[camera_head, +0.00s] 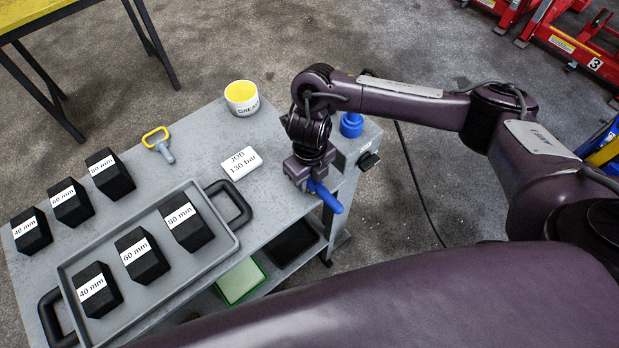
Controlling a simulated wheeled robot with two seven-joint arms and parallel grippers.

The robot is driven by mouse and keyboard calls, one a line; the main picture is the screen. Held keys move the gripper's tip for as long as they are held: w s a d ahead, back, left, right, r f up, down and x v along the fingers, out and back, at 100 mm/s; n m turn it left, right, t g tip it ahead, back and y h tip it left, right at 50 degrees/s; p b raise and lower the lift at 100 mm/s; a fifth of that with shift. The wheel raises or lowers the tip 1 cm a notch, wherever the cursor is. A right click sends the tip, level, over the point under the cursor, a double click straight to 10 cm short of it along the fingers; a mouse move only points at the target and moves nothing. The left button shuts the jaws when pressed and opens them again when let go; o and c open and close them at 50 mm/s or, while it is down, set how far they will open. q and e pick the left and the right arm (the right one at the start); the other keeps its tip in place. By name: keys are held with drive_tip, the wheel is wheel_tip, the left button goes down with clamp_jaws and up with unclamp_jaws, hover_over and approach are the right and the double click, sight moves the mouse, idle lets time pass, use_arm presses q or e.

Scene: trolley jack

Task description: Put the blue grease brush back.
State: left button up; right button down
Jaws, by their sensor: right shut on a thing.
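The blue grease brush (329,200) is in my right gripper (312,182), which is shut on it near the right edge of the grey trolley top (215,130). Its blue handle sticks out to the lower right; the bristle end is hidden. A white tub with a yellow inside, lettered "GREA…" (241,105), stands on the trolley's far edge, up and left of the gripper. A blue round piece (351,125) sits at the far right corner, partly behind my right arm. My left gripper is not in view.
A grey tray (226,238) with black handles holds black blocks marked 80, 60 and 40 mm. More blocks (115,178) stand left of it. A yellow-handled pin (158,141) and a white "JOB 130 bar" card (241,163) lie on the top. A green item (240,281) is on the lower shelf.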

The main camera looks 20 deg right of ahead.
drive_tip(key=c, duration=1.5)
unclamp_jaws()
drive_tip(key=shift+f, duration=0.1)
drive_tip(key=shift+c, duration=0.2)
drive_tip(key=o, duration=0.5)
drive_tip(key=shift+c, duration=0.2)
drive_tip(key=shift+r, duration=0.65)
wheel_tip(320, 180, up, 11)
drive_tip(key=p, duration=0.2)
